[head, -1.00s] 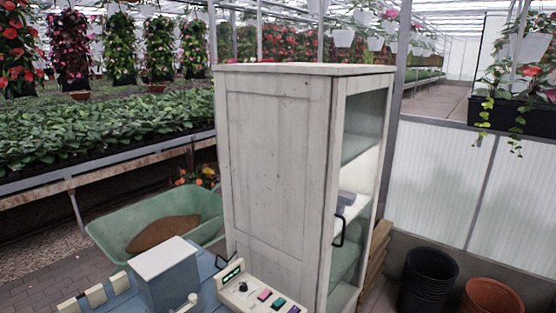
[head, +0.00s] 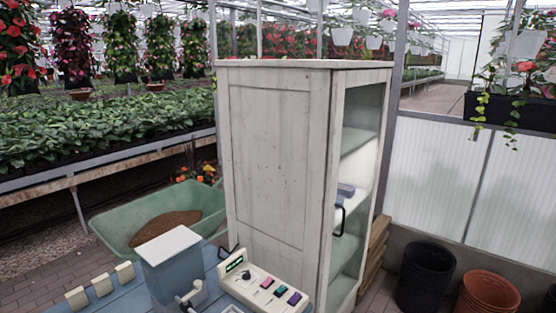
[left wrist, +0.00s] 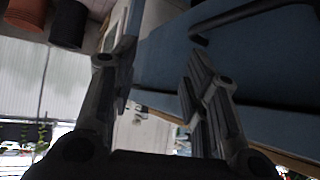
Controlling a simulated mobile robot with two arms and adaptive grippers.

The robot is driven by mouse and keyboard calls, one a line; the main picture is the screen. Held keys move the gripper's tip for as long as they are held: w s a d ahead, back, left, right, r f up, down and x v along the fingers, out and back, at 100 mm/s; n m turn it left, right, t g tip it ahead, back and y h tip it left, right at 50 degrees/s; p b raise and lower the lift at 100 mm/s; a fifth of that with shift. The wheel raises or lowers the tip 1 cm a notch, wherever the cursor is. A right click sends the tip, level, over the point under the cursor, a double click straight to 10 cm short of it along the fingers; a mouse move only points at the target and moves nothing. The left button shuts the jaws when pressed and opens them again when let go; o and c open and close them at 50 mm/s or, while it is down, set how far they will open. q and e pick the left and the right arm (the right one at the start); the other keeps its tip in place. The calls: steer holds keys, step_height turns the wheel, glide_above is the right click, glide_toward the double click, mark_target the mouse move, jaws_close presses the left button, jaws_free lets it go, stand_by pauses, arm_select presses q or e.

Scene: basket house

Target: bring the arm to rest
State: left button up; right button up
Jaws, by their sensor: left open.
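My left gripper (left wrist: 155,80) shows only in the left wrist view. Its two dark fingers stand apart with nothing between them. A blue surface (left wrist: 265,65) with a dark bar handle (left wrist: 240,20) lies beyond and to the right of the fingers. I cannot tell whether any finger touches it. Neither gripper shows in the head view, and my right gripper is in no view.
A tall white cabinet (head: 270,165) with a glass front stands in the middle. A control panel (head: 262,286) and grey-blue box (head: 172,265) are in front. A green wheelbarrow (head: 125,218) is left; black (head: 427,275) and terracotta (head: 487,294) pots are right.

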arm_select(q)
steer(key=s+a+f+g+b, duration=0.1)
steer(key=s+f+g, duration=0.15)
steer(key=f, duration=0.45)
steer(key=s+f+g+y+b, duration=0.1)
steer(key=s+f, duration=0.3)
steer(key=f, duration=0.2)
steer(key=s+a+f+g+b, duration=0.1)
steer(key=s+f+g, duration=0.15)
steer(key=f, duration=0.45)
steer(key=s+a+f+g+y+b, duration=0.1)
steer(key=s+a+f+g, duration=0.1)
steer(key=s+f, duration=0.8)
steer(key=s+g, duration=0.1)
steer(key=s, duration=0.3)
steer(key=shift+a+f+b, duration=0.2)
steer(key=shift+a+b, duration=0.1)
steer(key=shift+b, duration=0.05)
steer(key=shift+w, duration=0.1)
